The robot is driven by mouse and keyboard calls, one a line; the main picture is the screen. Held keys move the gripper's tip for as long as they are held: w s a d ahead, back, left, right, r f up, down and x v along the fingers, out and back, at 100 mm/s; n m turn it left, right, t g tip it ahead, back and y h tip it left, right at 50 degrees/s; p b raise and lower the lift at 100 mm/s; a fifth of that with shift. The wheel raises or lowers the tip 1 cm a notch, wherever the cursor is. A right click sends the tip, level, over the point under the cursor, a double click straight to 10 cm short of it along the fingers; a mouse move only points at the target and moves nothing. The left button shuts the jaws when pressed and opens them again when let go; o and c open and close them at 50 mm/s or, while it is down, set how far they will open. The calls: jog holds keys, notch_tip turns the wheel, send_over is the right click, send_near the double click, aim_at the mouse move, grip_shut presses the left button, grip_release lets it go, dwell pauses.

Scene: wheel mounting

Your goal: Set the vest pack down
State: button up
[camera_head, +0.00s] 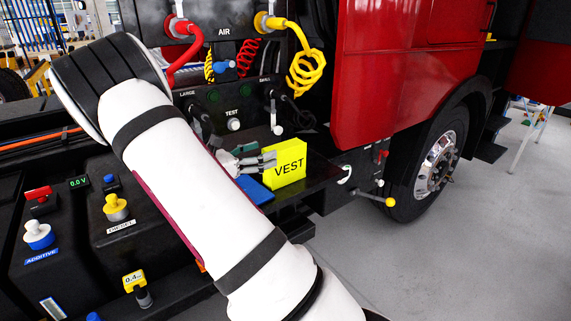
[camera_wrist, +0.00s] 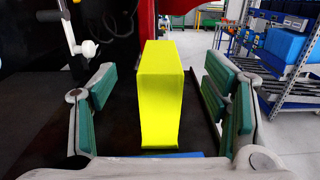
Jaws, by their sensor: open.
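The vest pack (camera_head: 284,163) is a bright yellow block marked VEST. It stands upright on a dark shelf in front of the truck. In the wrist view the vest pack (camera_wrist: 162,90) stands between the green-padded fingers of my gripper, with a gap on both sides. My gripper (camera_head: 257,161) is open, close to the left side of the pack in the head view. My white arm hides part of the shelf.
A blue flat piece (camera_head: 254,189) lies by the pack's near side. Behind are a panel with a red hose (camera_head: 182,62) and a yellow coiled hose (camera_head: 305,72). The red truck cab (camera_head: 400,70) is at right. A blue-bin rack (camera_wrist: 285,45) stands farther off.

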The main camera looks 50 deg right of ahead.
aim_at(282, 156)
notch_tip(282, 156, down, 3)
jog(key=shift+f, duration=0.1)
jog(key=shift+s+d+f, duration=0.15)
jog(key=shift+d+f, duration=0.05)
jog(key=shift+d, duration=0.05)
jog(key=p+x, duration=0.2)
jog(key=x, duration=0.3)
jog(key=shift+s+d, duration=0.15)
jog(key=shift+d, duration=0.8)
jog(key=c, duration=1.5)
jog(key=shift+c, duration=0.2)
jog(key=shift+r, duration=0.1)
